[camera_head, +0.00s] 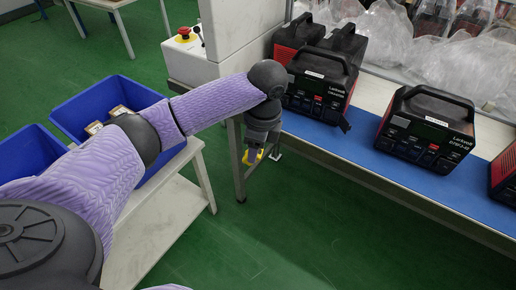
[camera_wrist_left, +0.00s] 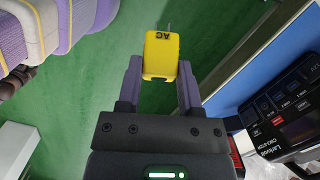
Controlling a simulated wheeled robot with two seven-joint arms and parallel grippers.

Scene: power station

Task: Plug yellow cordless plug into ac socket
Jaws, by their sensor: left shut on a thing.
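My left gripper (camera_head: 252,157) hangs in front of the conveyor's edge, pointing down over the green floor. It is shut on the yellow cordless plug (camera_wrist_left: 161,55), which is marked "AC" and has its metal prongs pointing away from the gripper in the left wrist view. In the head view only a bit of the yellow plug (camera_head: 258,154) shows. The nearest power station (camera_head: 321,84) stands on the belt beside the gripper; it also shows in the left wrist view (camera_wrist_left: 290,115). I cannot make out its AC socket. My right gripper is not in view.
A second power station (camera_head: 428,130) stands further right on the blue conveyor belt (camera_head: 355,150). Blue bins (camera_head: 95,95) sit on a white table (camera_head: 150,225) at the left. A control box with a red button (camera_head: 184,33) is behind. Open green floor lies in front.

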